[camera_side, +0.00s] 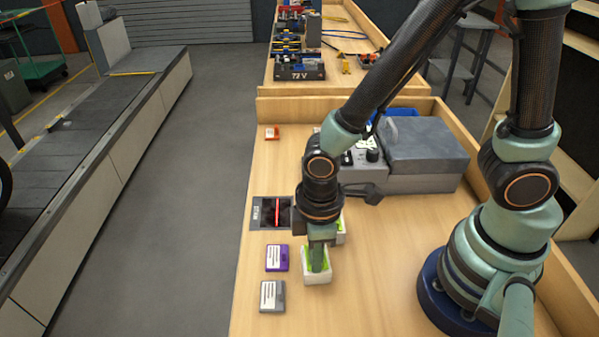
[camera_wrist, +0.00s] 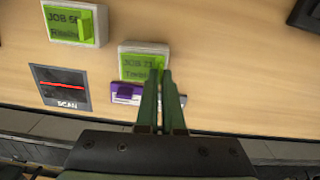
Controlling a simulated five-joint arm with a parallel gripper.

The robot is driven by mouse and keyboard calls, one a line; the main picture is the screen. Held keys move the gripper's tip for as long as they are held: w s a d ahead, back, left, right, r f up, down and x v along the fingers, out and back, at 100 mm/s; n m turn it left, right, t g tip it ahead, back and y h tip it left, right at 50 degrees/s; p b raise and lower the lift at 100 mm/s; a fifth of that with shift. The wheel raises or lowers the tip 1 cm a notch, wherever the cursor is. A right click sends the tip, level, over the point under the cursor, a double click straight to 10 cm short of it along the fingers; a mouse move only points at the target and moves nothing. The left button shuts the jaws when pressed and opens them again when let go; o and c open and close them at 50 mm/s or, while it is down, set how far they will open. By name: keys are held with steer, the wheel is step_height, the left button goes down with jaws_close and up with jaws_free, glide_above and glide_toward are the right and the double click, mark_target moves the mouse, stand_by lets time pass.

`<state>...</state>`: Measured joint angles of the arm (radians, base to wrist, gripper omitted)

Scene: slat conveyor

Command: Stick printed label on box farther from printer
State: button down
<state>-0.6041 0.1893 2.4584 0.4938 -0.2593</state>
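Two white boxes stand on the bench with green labels on their tops. The front box (camera_side: 317,280), farther from the grey printer (camera_side: 361,170), is under my gripper (camera_side: 318,268). In the wrist view this box (camera_wrist: 145,74) has a label (camera_wrist: 142,62) reading "JOB 21". The other box (camera_side: 341,238), nearer the printer, is partly hidden behind my gripper; its label (camera_wrist: 72,24) starts "JOB 5". My gripper points down, its fingers (camera_wrist: 164,74) close together at the front box's edge. I cannot see anything between them; contact with the box is unclear.
A dark scan pad (camera_side: 262,214) with a red line lies left of the boxes. A purple cartridge (camera_side: 277,258) and a grey one (camera_side: 272,296) lie beside the front box. A large grey unit (camera_side: 425,150) stands at the back. The bench right of the boxes is clear.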

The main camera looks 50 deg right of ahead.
steer(key=shift+f, duration=0.35)
stand_by(1.1)
steer(key=c, duration=0.6)
jaws_free()
steer(key=shift+r, duration=0.1)
steer(key=shift+r, duration=3.45)
